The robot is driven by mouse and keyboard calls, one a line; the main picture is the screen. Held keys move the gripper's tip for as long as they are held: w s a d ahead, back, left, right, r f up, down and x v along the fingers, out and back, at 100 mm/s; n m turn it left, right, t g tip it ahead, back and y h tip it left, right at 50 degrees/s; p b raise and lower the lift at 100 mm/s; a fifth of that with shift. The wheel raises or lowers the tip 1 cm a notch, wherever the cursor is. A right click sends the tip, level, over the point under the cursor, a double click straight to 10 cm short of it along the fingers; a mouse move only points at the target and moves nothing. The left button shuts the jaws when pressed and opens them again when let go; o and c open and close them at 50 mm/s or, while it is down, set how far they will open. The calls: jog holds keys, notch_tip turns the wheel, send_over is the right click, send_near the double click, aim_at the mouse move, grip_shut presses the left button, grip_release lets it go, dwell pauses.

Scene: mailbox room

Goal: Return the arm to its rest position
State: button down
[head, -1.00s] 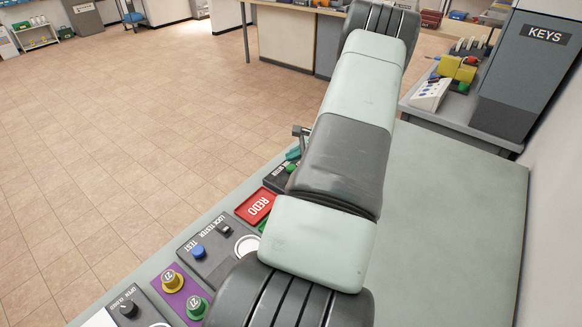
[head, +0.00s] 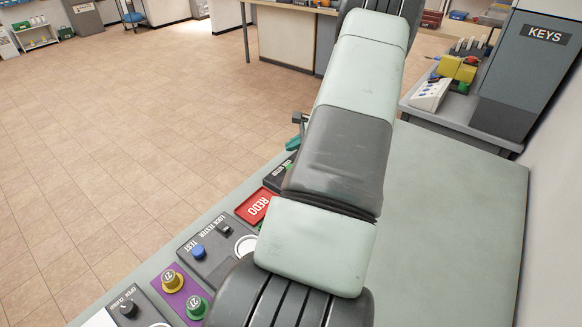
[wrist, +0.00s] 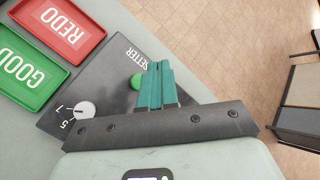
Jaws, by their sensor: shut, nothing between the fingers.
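In the wrist view, my gripper (wrist: 158,70) has two teal fingers pressed together with nothing between them. The fingers hang over the dark setter panel (wrist: 105,95) and cover part of it and of its green button (wrist: 136,83). A white dial (wrist: 85,108) on that panel is in plain view to the left. In the head view, most of my gripper is hidden behind my arm, and only a bit of teal (head: 296,143) shows beside it. My arm stretches across the bench from front to back.
A red REDO tray (head: 254,206) and a green GOOD tray (wrist: 25,73) lie by the setter. The lock tester (head: 205,250) and knobs (head: 172,281) line the left edge. The grey bench (head: 450,210) is bare right of my arm. A KEYS cabinet (head: 520,85) stands behind.

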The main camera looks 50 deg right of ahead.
dwell(0.3)
jog(key=w+a+r+n+g, duration=0.1)
jog(key=w+a+r+n, duration=0.25)
jog(key=a+r, duration=0.5)
jog(key=w+a+r+n+g+y, duration=0.1)
jog(key=w+a+r+n+g, duration=0.1)
jog(key=a+r+n, duration=0.5)
jog(key=w+a+r+n+g, duration=0.1)
jog(key=w+a+r+n, duration=0.2)
jog(key=a+r, duration=0.75)
jog(key=s+a+r+n+h, duration=0.1)
jog(key=s+a+r+n, duration=0.4)
jog(key=s+a, duration=0.4)
jog(key=s+a+r+n+h, duration=0.1)
jog(key=s+a+r+n, duration=0.45)
jog(key=a, duration=0.55)
jog(key=s+f+n+h, duration=0.1)
jog(key=s+f, duration=0.2)
jog(key=s, duration=0.4)
jog(key=shift+s+f+t, duration=0.3)
jog(key=shift+s, duration=0.05)
jog(key=c, duration=1.8)
grip_release()
